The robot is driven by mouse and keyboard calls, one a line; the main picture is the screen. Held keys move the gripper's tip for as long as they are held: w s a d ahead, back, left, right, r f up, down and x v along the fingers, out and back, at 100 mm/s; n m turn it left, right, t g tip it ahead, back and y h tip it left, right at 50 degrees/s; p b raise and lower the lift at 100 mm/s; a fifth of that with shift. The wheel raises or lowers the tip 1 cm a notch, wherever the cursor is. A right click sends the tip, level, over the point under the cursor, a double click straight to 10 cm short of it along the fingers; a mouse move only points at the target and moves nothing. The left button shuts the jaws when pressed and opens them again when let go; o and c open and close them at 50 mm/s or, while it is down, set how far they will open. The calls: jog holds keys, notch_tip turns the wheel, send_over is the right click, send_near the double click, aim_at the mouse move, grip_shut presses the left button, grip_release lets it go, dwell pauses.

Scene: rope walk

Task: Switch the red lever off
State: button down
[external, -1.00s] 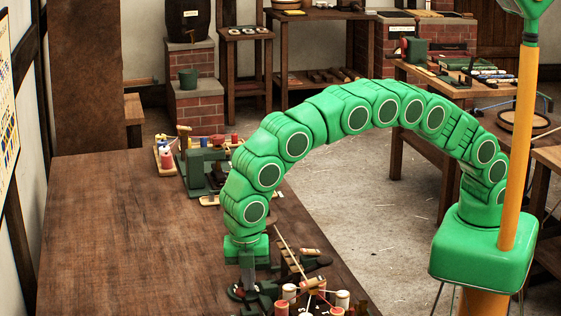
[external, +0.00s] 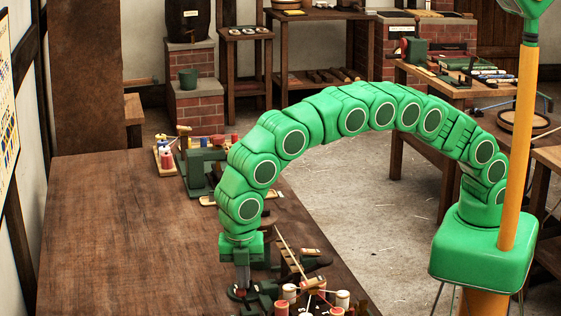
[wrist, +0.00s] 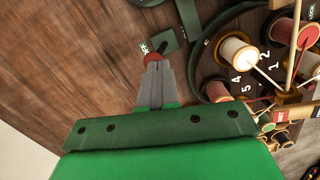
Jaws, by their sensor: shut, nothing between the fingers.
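The red lever (wrist: 153,57) is in the wrist view, just beyond my fingertips, with a dark stem beside a dark green plate. A small white label on the table next to it is hard to read. My gripper (wrist: 154,68) is shut, with nothing between the fingers; its tips are at the lever's red end and seem to touch it. In the external view my gripper (external: 243,287) points down at the near right part of the bench, and only a speck of red shows at its tip.
A machine with several thread spools (wrist: 235,55) and numbered marks stands close on the right of my gripper. A thin rod (external: 293,250) slants up beside it in the external view. The wooden bench (external: 120,230) is clear to the left. A green machine (external: 204,170) stands farther back.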

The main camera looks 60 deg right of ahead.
notch_tip(320, 180, up, 9)
jog(key=a, duration=0.1)
jog(key=shift+w+a+f, duration=0.15)
jog(key=shift+w+a, duration=0.25)
dwell(0.8)
jog(key=w+d+r+m, duration=0.45)
jog(key=w+d, duration=0.25)
jog(key=d, duration=0.4)
jog(key=d+r+m, duration=0.3)
jog(key=d, duration=0.7)
jog(key=d+r+m, duration=0.3)
jog(key=d, duration=0.8)
jog(key=d+r+m, duration=0.2)
jog(key=d+r, duration=0.1)
jog(key=d, duration=0.7)
jog(key=s+d+f+m+g, duration=0.1)
jog(key=s+d+m, duration=0.5)
jog(key=s+d, duration=0.6)
jog(key=s+d+f+m+g+y, duration=0.1)
jog(key=s+d+f+m, duration=0.2)
jog(key=s+d, duration=1)
jog(key=s+m, duration=0.2)
jog(key=s, duration=0.4)
jog(key=shift+f+m, duration=0.3)
jog(key=shift+m, duration=0.05)
